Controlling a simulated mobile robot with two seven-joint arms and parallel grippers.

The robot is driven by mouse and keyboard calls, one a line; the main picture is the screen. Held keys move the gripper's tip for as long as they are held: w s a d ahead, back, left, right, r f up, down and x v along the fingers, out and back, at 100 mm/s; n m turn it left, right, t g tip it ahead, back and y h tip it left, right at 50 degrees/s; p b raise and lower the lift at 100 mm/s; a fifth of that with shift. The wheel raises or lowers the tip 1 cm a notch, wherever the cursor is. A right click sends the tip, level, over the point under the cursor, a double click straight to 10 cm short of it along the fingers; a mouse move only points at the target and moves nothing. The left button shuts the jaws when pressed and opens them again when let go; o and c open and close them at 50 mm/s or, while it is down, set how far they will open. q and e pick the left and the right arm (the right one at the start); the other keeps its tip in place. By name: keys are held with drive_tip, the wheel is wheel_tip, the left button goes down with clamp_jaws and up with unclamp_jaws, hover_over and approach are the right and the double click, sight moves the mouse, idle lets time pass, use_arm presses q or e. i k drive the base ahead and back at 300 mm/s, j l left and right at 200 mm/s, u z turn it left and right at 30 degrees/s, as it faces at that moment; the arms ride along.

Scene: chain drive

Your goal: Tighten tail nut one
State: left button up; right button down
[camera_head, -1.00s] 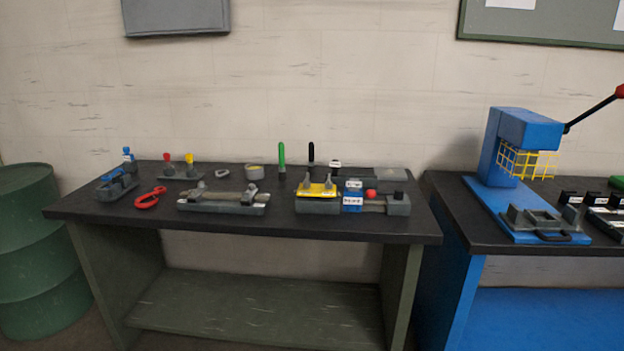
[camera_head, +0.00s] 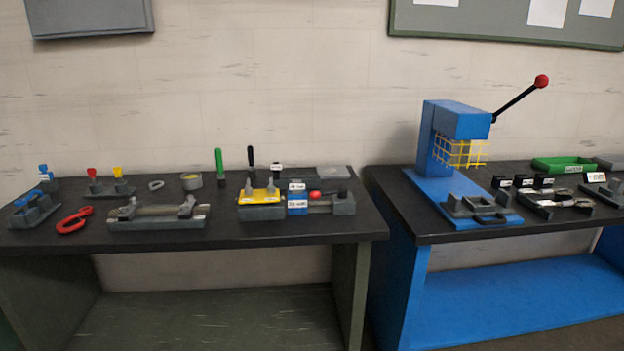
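I cannot pick out tail nut one at this distance. A grey fixture with a long bar (camera_head: 158,216) lies at the front of the dark workbench (camera_head: 230,233). To its right is a grey block with a yellow plate (camera_head: 260,197) and two upright grey posts. Beside that plate are blue labelled blocks (camera_head: 297,201), a red knob (camera_head: 315,195) and a grey end block (camera_head: 343,203). A green-handled tool (camera_head: 220,166) and a black-handled tool (camera_head: 251,166) stand upright behind. Neither of my grippers is in view.
A blue press (camera_head: 455,125) with a yellow guard and red-knobbed lever stands on the blue bench (camera_head: 430,228) at right. A narrow gap separates the benches.

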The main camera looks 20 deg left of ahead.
sight(248, 190)
drive_tip(key=j+z, duration=0.8)
drive_tip(key=j, duration=0.2)
drive_tip(key=j+z, duration=0.2)
drive_tip(key=j, duration=0.3)
drive_tip(key=k+j+z, duration=0.15)
drive_tip(key=j, duration=0.4)
drive_tip(key=k+j, duration=0.1)
drive_tip(key=j, duration=0.4)
drive_tip(key=j+z, duration=0.1)
drive_tip(key=j, duration=0.45)
drive_tip(key=k, duration=0.05)
